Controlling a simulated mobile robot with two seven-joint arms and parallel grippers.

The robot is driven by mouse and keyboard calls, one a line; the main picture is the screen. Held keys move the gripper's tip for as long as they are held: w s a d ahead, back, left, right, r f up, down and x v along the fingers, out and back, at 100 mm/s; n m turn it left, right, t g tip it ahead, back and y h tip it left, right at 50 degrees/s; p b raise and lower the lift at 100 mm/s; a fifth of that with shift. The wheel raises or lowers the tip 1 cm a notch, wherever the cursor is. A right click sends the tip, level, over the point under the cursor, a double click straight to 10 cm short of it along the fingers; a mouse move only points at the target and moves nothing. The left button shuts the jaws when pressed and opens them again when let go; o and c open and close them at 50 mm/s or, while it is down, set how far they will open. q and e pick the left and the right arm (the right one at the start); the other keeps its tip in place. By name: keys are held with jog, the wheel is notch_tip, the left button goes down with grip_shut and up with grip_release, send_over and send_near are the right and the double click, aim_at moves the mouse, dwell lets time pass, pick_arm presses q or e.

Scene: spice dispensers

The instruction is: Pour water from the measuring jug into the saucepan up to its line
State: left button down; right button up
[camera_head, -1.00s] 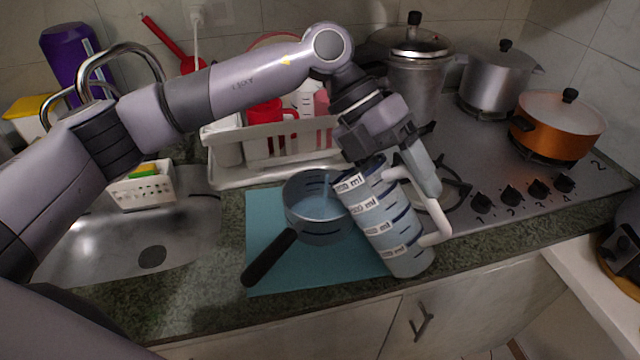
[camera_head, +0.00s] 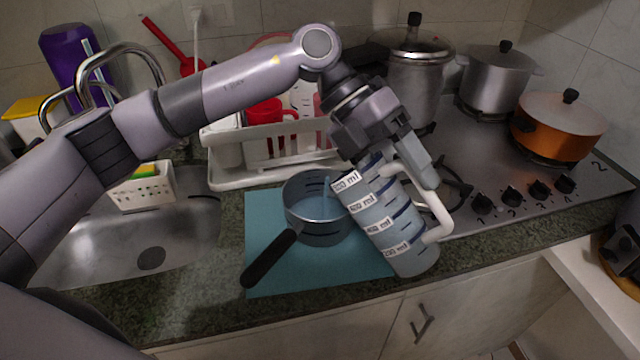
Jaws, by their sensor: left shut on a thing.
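The measuring jug (camera_head: 393,226) is clear with white volume labels, dark bands and a white handle. My left gripper (camera_head: 425,178) is shut on its handle and holds it tilted to the left, mouth toward the saucepan. The saucepan (camera_head: 319,226) is grey with a black handle pointing to the lower left. It stands on a teal mat (camera_head: 264,214), with bluish water and dark marks inside. A thin pale-blue stream shows at the saucepan's inner right, beside the jug's mouth. The exact water level against the line is hard to tell. My right gripper is not in view.
A white dish rack (camera_head: 225,180) stands behind the mat. The sink (camera_head: 190,235) with a white sponge basket (camera_head: 143,190) is at left. The stove (camera_head: 530,190) at right bears several pots, including an orange one (camera_head: 558,125).

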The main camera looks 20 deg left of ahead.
pick_arm(q)
jog(key=shift+w+a+r+g+h+b, duration=0.2)
jog(key=shift+a+r+h+b, duration=0.15)
jog(key=shift+r+h, duration=0.15)
jog(key=shift+w+a+r+g+h+b, duration=0.1)
jog(key=shift+a+r+g+h+b, duration=0.1)
jog(key=shift+a+r+h+b, duration=0.25)
dwell(2.2)
jog(key=shift+w+a+r+h+b, duration=0.2)
jog(key=shift+a+r+h+b, duration=0.4)
jog(key=shift+h, duration=0.25)
dwell(2.9)
